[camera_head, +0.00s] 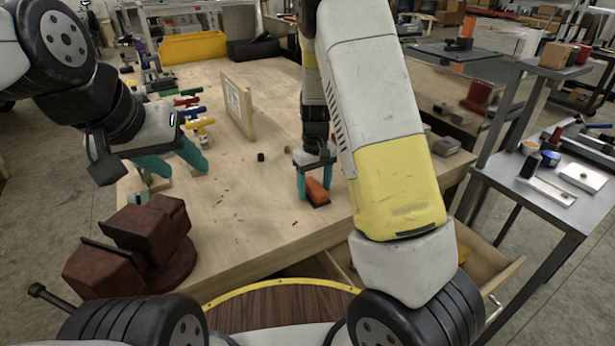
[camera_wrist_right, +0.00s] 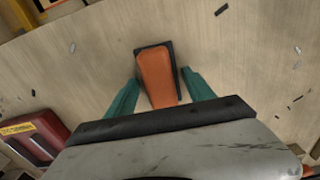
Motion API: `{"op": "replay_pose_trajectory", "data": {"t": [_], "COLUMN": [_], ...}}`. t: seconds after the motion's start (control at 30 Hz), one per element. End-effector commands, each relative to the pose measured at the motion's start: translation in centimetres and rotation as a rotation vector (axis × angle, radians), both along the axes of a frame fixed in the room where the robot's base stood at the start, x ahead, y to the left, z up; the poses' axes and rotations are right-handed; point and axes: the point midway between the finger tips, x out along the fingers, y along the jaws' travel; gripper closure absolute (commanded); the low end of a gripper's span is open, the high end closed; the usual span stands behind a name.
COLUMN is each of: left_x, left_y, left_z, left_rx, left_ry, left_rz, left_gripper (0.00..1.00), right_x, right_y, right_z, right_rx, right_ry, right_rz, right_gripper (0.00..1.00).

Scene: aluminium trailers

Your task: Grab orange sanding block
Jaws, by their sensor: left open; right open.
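The orange sanding block (camera_head: 317,190) lies on the wooden workbench, with a dark base under its orange top. My right gripper (camera_head: 312,192) is above and around it, with its teal fingers apart. In the right wrist view the orange sanding block (camera_wrist_right: 157,76) lies between the two open fingers of the right gripper (camera_wrist_right: 160,90), with gaps visible on both sides. My left gripper (camera_head: 176,168) is open and empty over the left side of the bench, near a small wooden piece.
A dark red vise (camera_head: 140,245) stands at the bench's front left corner. Several coloured clamps (camera_head: 195,115) lie at the left, and an upright wooden board (camera_head: 238,105) stands mid-bench. A metal cart (camera_head: 540,185) is at the right. The bench around the block is mostly clear.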

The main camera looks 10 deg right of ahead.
Motion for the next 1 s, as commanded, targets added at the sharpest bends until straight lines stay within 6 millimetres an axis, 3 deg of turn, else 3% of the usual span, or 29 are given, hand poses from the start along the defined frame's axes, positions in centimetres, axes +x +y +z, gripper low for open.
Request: {"op": "replay_pose_trajectory", "data": {"t": [0.07, 0.33, 0.67, 0.97, 1.0], "left_x": [0.0, 0.0, 0.0, 0.0, 0.0], "left_y": [0.0, 0.0, 0.0, 0.0, 0.0], "left_z": [0.0, 0.0, 0.0, 0.0, 0.0], "left_rx": [0.0, 0.0, 0.0, 0.0, 0.0], "left_ry": [0.0, 0.0, 0.0, 0.0, 0.0], "left_rz": [0.0, 0.0, 0.0, 0.0, 0.0], "left_gripper": [0.51, 0.51, 0.51, 0.51, 0.51], "right_x": [0.0, 0.0, 0.1, 0.1, -0.7], "right_y": [0.0, 0.0, 0.0, 0.1, 0.0], "right_z": [0.0, 0.1, 0.4, 3.8, 3.9], "right_rx": [0.0, 0.0, 0.001, 0.002, 0.003], "right_ry": [0.0, -0.001, -0.003, -0.006, -0.001], "right_rz": [0.0, 0.0, 0.001, 0.001, 0.0], "right_gripper": [0.4, 0.93, 0.94, 0.94, 0.94]}}
